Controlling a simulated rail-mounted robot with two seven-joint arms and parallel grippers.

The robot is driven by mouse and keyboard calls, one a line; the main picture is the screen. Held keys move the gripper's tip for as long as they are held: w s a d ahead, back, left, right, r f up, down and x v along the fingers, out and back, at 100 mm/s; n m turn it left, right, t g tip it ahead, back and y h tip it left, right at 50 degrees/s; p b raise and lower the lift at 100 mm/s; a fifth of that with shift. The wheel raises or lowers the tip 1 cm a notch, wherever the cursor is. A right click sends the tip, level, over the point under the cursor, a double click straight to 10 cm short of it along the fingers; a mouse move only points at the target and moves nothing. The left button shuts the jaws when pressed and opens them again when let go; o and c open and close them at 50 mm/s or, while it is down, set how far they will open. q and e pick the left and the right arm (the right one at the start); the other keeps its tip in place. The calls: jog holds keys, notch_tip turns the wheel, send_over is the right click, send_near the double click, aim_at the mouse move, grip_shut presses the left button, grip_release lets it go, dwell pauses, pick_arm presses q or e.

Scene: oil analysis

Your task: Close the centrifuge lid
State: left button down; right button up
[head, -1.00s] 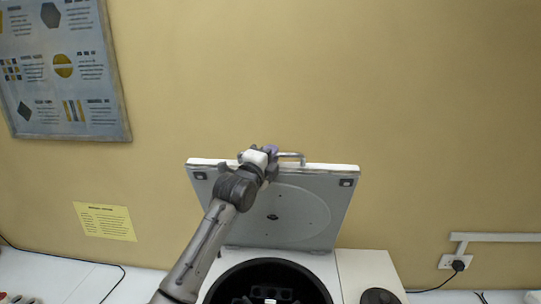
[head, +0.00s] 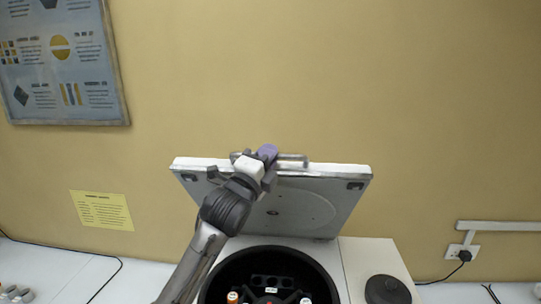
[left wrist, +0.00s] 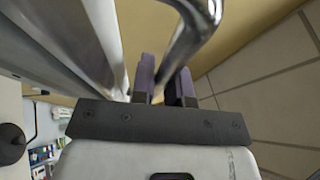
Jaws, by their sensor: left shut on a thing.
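The centrifuge lid (head: 322,208) is a grey panel with a pale rim and a round disc on its underside. It stands raised at the back of the centrifuge (head: 348,262) and leans forward over the open black bowl (head: 222,268). A metal bar handle (head: 294,157) runs along its top edge. My left gripper (head: 267,153) is shut on this handle. In the left wrist view the gripper's purple-grey fingers (left wrist: 165,82) close around the shiny handle (left wrist: 196,32); the exact contact is partly hidden. My right gripper is not in view.
The bowl holds a rotor with an orange-capped tube (head: 232,297) and a white-capped one (head: 305,300). A dark round knob (head: 387,289) sits on the right panel. A yellow wall stands close behind. Small items (head: 14,294) lie at the far left.

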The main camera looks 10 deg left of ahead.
pick_arm(q)
jog(key=s+f+m+t+h+b, duration=0.2)
jog(key=s+f+m+h+b, duration=0.2)
jog(key=s+f+b, duration=1.1)
jog(key=shift+s+d+t+h+b, duration=0.2)
jog(key=shift+s+t+h+b, duration=0.3)
jog(key=shift+s, duration=0.6)
jog(key=shift+f, duration=0.1)
jog(key=c, duration=1.4)
grip_release()
jog(key=b+v, duration=0.3)
jog(key=v, duration=1.1)
jog(key=shift+s+r, duration=0.15)
jog(key=shift+r, duration=0.05)
